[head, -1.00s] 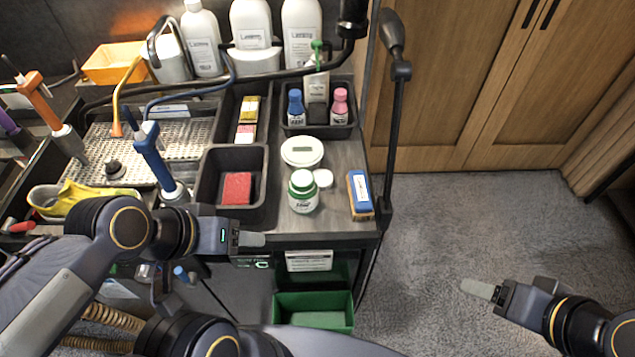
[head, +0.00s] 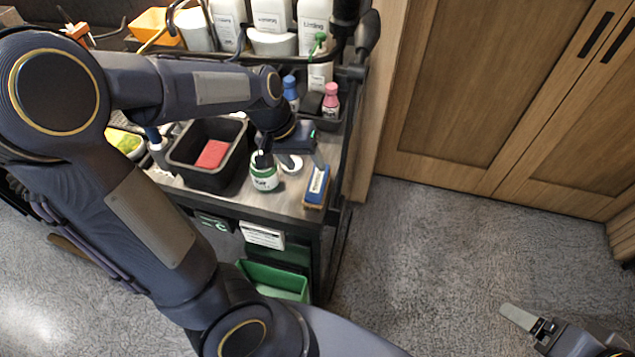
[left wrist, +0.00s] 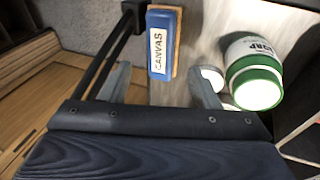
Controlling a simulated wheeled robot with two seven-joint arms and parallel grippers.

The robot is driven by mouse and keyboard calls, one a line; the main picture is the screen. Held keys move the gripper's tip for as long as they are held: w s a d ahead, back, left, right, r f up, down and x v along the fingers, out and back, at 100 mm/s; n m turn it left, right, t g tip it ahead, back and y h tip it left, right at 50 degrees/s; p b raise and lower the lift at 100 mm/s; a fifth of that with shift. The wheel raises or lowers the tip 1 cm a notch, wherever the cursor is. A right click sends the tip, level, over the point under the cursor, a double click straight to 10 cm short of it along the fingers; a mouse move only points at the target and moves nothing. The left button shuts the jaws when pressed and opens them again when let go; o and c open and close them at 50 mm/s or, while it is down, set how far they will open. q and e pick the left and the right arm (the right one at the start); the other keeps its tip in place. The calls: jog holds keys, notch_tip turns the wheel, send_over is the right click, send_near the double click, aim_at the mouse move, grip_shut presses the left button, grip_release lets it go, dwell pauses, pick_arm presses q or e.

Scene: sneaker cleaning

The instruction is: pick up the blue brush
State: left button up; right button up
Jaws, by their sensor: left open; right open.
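The blue brush (head: 317,187) has a blue top with a white label and a tan base. It lies at the right front edge of the bench. In the left wrist view the brush (left wrist: 163,42) shows a "CANVAS" label, ahead of and between the open fingers. My left gripper (head: 303,161) is open and empty, just behind the brush in the head view and apart from it. In the left wrist view the gripper (left wrist: 162,90) has a finger to each side of the brush's line. My right gripper (head: 522,320) is open and empty over the floor, far from the bench.
A white jar with a green lid (head: 264,172) stands left of the brush, with a small white cap (left wrist: 212,78) near one left finger. A black bin (head: 182,165) holds a red block. A dark post (head: 347,150) rises beside the bench's right edge.

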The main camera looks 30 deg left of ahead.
aim_at(314, 180)
pick_arm(q)
jog(key=x, duration=0.8)
jog(key=shift+a+f+b, duration=0.15)
jog(key=shift+a+b, duration=0.15)
jog(key=shift+b, duration=0.1)
jog(key=shift+c, duration=0.2)
jog(key=c, duration=0.7)
